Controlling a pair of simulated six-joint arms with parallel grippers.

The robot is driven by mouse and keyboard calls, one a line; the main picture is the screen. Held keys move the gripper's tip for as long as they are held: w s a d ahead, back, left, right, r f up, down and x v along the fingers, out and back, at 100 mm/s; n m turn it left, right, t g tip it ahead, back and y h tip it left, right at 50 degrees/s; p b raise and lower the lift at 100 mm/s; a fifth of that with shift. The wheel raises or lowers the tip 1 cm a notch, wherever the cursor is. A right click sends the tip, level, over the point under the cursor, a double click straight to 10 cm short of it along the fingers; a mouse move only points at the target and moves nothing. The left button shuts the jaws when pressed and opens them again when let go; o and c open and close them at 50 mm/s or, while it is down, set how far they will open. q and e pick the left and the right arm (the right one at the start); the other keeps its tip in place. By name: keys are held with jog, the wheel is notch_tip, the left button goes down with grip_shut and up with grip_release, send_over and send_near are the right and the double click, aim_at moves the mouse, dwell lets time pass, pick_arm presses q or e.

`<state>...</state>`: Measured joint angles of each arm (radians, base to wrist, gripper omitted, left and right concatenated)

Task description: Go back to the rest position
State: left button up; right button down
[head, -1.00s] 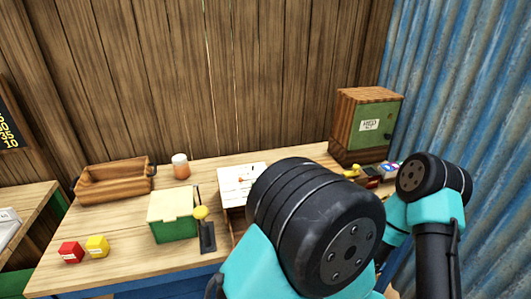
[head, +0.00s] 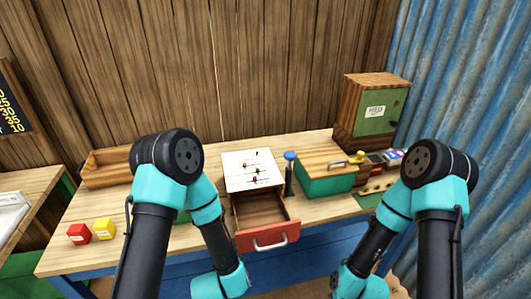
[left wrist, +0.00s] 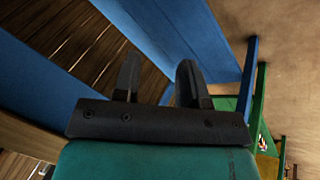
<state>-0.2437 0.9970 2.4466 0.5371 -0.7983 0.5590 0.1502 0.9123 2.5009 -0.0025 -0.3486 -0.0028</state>
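My two arms rise in front of the table in the head view, their elbows bent and their forearms pointing down. My left gripper (left wrist: 158,82) shows in the left wrist view with its two dark fingers apart and nothing between them. It is low, close to blue table framing (left wrist: 185,35). In the head view both grippers are out of the picture below, so my right gripper cannot be seen.
The table holds red (head: 79,234) and yellow (head: 104,229) blocks, a wooden tray (head: 106,168), a white-topped cabinet (head: 240,165) with its red-fronted drawer (head: 267,237) pulled out, a green box (head: 325,182) and a wooden cupboard (head: 372,112). My left arm hides part of the table.

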pick_arm(q)
jog(key=s+a+f+m+g+h, duration=0.45)
jog(key=s+a+f+m, duration=0.3)
jog(key=s+a, duration=0.35)
jog(key=w+d+r+y, duration=0.1)
jog(key=w+d+r, duration=0.1)
jog(key=w+r, duration=0.2)
jog(key=shift+w+d+m, duration=0.35)
jog(key=shift+w, duration=0.05)
